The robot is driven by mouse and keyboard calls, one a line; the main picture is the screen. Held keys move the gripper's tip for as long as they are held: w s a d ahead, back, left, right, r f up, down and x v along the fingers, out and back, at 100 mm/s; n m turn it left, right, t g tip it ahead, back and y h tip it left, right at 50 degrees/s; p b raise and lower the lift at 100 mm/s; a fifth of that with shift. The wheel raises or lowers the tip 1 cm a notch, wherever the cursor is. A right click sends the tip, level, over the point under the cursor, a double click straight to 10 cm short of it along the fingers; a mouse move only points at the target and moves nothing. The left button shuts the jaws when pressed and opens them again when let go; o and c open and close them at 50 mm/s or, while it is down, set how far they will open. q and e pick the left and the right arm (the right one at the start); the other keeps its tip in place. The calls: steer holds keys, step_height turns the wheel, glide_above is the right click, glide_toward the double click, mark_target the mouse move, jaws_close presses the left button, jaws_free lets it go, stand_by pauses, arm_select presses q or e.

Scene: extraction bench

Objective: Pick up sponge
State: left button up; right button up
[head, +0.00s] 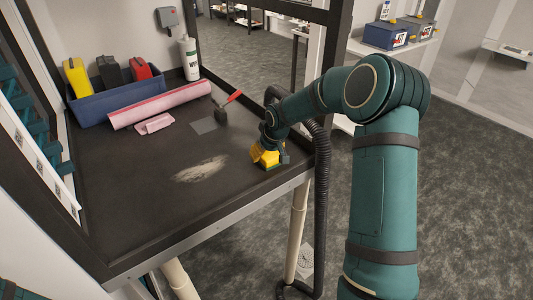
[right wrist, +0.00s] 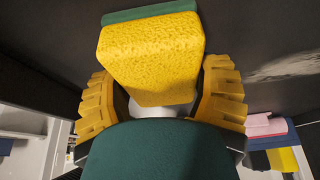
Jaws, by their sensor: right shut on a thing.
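The sponge (right wrist: 150,55) is a yellow, pitted block with a green layer along its far edge in the right wrist view. My right gripper (right wrist: 160,95) has its yellow ribbed fingers on either side of the sponge and is shut on it. In the head view the right gripper (head: 267,156) is low at the right front part of the dark bench (head: 130,190). There the sponge is hard to tell from the yellow fingers. I cannot tell whether it touches the bench top. My left gripper is not in view.
A pale dusty patch (head: 201,169) lies left of the gripper. A black hose (head: 322,200) and frame post run close on the right.

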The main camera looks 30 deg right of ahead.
step_height(320, 180, up, 10)
steer(key=shift+r+p, duration=0.25)
steer(key=shift+p, duration=0.2)
steer(key=o, duration=0.5)
steer(key=c, duration=0.5)
steer(key=shift+a, duration=0.1)
